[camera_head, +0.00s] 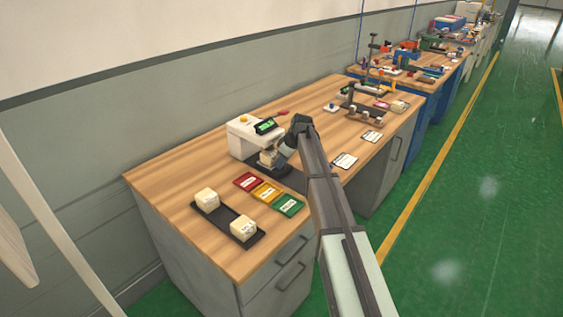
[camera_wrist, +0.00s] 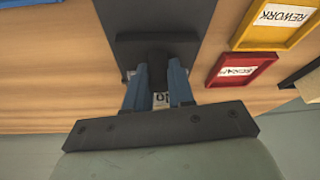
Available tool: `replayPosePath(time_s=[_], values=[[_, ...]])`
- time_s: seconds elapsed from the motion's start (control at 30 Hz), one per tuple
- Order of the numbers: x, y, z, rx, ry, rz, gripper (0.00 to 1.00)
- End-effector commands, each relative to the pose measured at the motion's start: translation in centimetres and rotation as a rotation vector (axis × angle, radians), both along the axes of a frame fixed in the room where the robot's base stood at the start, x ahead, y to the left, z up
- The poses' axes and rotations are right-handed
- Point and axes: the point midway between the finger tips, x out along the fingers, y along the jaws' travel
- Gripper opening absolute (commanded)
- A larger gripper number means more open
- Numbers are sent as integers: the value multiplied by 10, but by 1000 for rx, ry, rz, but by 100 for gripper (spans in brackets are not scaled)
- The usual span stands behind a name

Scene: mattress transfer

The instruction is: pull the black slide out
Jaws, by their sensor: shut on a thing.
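The white machine (camera_head: 243,137) with a lit green display stands on the wooden bench. A dark strip (camera_wrist: 155,14) runs along the bench, and the black slide (camera_wrist: 150,45) lies across it in the wrist view, with a short dark handle toward me. My gripper (camera_wrist: 158,82) has its two blue fingers closed around this handle. In the head view, my gripper (camera_head: 277,160) is low at the front of the machine, beside a pale block (camera_head: 267,158). The arm and fingers partly hide the slide there. A small white marked patch shows between the fingers in the wrist view.
Red (camera_head: 248,181), yellow (camera_head: 266,191) and green (camera_head: 288,205) labelled trays lie nearby. A black tray (camera_head: 225,222) holds two pale blocks. White cards (camera_head: 345,160) and a small black stand (camera_head: 362,108) are farther along the bench.

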Motion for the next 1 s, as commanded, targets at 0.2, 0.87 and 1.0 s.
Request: replayPosePath(time_s=[0.2, 0.87, 1.0], values=[[-45, -41, 0, 0, -1, -4, 0], [-97, -98, 0, -4, 2, -1, 0], [-98, -98, 0, -5, 5, -2, 31]])
